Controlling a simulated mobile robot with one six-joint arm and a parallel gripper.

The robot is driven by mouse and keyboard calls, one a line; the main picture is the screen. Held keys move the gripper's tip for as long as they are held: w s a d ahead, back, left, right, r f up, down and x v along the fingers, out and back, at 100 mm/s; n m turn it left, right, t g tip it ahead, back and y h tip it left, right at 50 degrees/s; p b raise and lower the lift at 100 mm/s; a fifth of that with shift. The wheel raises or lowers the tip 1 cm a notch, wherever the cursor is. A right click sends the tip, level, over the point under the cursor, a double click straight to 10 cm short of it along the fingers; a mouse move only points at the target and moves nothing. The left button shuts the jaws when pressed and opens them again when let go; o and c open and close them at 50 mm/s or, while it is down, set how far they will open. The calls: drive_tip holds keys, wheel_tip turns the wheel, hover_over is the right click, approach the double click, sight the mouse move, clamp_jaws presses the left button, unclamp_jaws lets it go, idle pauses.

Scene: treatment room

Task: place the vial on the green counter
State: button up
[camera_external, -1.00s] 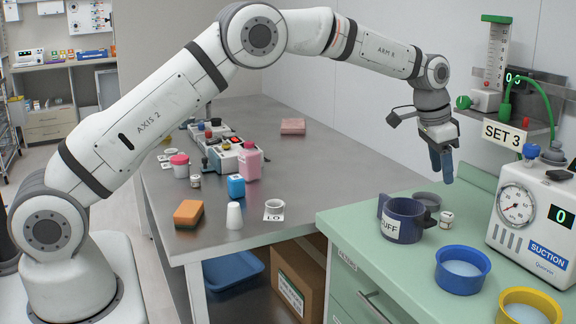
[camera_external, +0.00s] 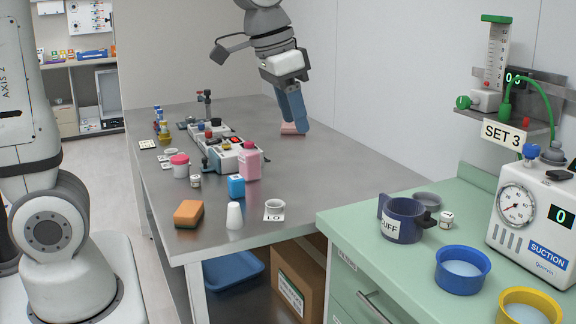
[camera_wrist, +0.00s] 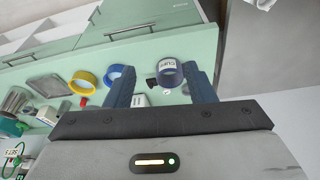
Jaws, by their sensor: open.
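A similar small white bottle (camera_external: 195,181) stands on the steel table, so I cannot tell for sure which is the vial. My gripper (camera_external: 297,128) is high over the far part of the steel table, away from both. In the wrist view my gripper (camera_wrist: 160,85) is open, its fingers apart and nothing held between them. The green counter (camera_wrist: 190,45) and the mug (camera_wrist: 168,72) show beyond the fingers.
Blue (camera_external: 462,283) and yellow (camera_external: 540,300) round containers and a suction unit (camera_external: 535,215) crowd the counter's right side.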

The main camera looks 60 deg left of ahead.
drive_tip(key=s+f, duration=0.2)
drive_tip(key=s, duration=0.6)
drive_tip(key=s+f+n, duration=0.1)
drive_tip(key=s+f, duration=0.2)
drive_tip(key=s, duration=0.5)
drive_tip(key=shift+a, duration=0.4)
